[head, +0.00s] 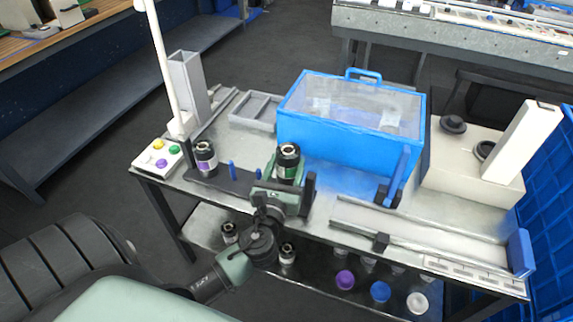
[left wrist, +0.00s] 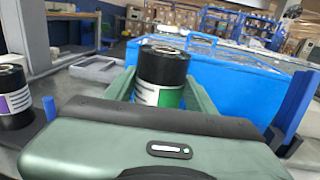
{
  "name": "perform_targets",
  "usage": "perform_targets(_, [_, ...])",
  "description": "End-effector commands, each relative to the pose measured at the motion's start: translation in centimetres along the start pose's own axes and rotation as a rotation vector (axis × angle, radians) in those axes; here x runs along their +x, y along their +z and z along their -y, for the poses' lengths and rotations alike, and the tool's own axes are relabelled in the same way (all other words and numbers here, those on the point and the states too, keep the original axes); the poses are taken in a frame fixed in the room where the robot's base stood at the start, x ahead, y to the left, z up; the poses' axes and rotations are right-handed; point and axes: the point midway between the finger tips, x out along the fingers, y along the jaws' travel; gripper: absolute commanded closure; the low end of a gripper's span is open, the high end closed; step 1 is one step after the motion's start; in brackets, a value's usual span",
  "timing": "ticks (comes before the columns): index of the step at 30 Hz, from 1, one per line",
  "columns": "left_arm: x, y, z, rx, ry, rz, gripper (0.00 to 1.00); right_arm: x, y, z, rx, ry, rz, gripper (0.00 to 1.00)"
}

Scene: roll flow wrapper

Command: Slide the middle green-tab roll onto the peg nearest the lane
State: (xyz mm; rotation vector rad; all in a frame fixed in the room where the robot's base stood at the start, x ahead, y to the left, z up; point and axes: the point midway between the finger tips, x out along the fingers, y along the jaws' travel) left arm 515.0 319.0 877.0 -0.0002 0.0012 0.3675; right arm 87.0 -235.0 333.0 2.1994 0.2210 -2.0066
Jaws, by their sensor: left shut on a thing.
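My left gripper (head: 288,170) is shut on a black roll with a white and green label (head: 288,152). The roll is upright and also stands between the green fingers in the left wrist view (left wrist: 161,80). Its lower end is hidden by the gripper, so I cannot tell whether it is around a peg. A dark rack (head: 222,182) runs along the table's front left, with short blue pegs (head: 232,171) showing left of the gripper. A purple-label roll (head: 205,157) stands at the rack's left end. The lane (head: 410,236) lies to the right. My right gripper is not in view.
A blue box with a clear lid (head: 345,150) stands behind the gripper. A blue upright (head: 398,178) stands to its right. A button panel (head: 159,156) sits at the table's left corner. Several rolls and discs, including a purple one (head: 345,279), lie on the lower shelf.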

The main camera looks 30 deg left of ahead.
Motion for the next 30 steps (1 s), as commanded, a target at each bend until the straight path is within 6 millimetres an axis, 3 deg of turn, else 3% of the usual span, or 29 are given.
perform_targets(30, [0.0,-2.5,0.0,0.001,0.0,0.003,1.0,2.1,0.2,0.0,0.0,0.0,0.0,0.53])
